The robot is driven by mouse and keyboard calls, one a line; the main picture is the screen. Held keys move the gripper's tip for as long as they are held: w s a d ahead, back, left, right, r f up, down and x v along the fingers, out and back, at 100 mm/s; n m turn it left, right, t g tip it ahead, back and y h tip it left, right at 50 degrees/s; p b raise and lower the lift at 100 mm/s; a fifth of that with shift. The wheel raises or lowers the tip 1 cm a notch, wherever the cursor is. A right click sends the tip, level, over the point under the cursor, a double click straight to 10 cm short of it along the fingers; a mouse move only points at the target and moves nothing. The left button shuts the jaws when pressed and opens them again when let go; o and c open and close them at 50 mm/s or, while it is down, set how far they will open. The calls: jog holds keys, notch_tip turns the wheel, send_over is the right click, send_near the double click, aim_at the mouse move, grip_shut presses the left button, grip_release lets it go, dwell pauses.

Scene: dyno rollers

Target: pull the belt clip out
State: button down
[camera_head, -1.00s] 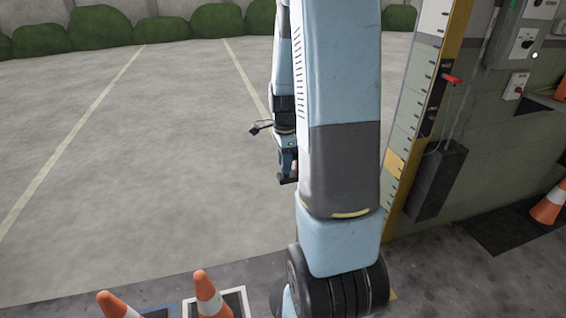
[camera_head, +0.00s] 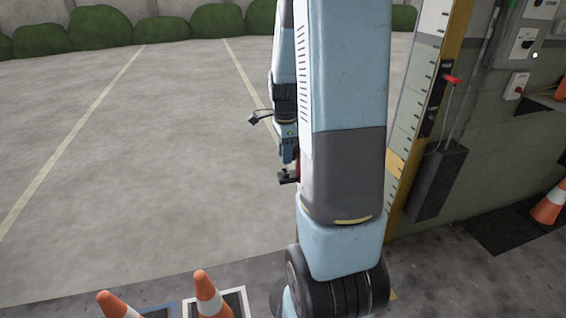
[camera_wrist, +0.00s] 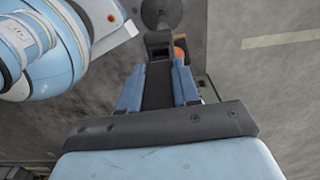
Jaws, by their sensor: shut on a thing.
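My gripper (camera_wrist: 158,62) points away from the wrist camera, its two blue fingers on either side of a dark strip. It is shut on a small dark piece at the fingertips, which I take for the belt clip (camera_wrist: 158,42); its outline is hard to make out. In the head view my gripper (camera_head: 287,165) shows only in part, left of my large arm link, which hides the rest. A thin red patch (camera_head: 297,160) shows beside it, and a small dark part is below it. What the red patch belongs to is hidden.
A dark round shape (camera_wrist: 161,13) and an orange piece (camera_wrist: 181,46) lie beyond the fingertips. Traffic cones (camera_head: 208,293) stand at the front left. A wall with a red lever (camera_head: 453,79) and a dark box (camera_head: 437,181) is on the right. Open paving lies left.

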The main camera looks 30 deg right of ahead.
jog(key=shift+r, duration=1)
jog(key=shift+w, duration=0.1)
